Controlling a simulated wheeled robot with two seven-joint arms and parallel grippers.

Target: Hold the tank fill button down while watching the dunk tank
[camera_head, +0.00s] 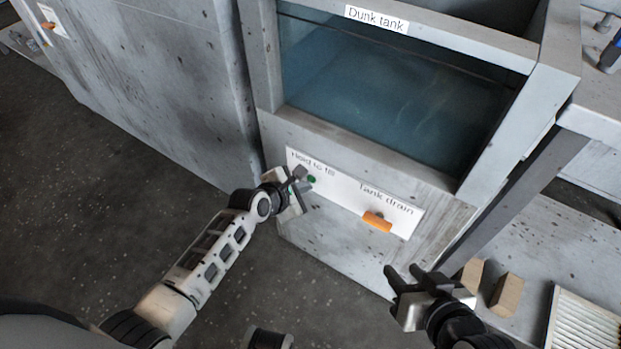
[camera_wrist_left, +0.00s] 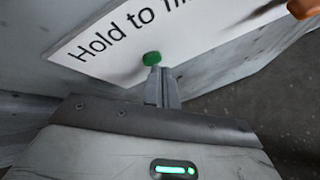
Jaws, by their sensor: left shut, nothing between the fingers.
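The dunk tank (camera_head: 400,88) has a window in its front with bluish water behind it. Below it is a white label plate (camera_head: 342,193) reading "Hold to fill" and "Tank drain". The green fill button (camera_head: 311,179) also shows in the left wrist view (camera_wrist_left: 152,58). My left gripper (camera_head: 302,173) is shut and empty, its fingertips at the button; I cannot tell whether the button is pressed in. An orange tank drain handle (camera_head: 377,222) sits to the right on the plate. My right gripper (camera_head: 402,277) is open and empty, in front of the tank's lower right.
Two tan blocks (camera_head: 506,294) and a white slatted filter (camera_head: 583,322) lie at the lower right. A grey workbench (camera_head: 594,105) stands right of the tank. A large grey cabinet (camera_head: 150,80) stands to the left. The floor (camera_head: 90,190) in front is clear.

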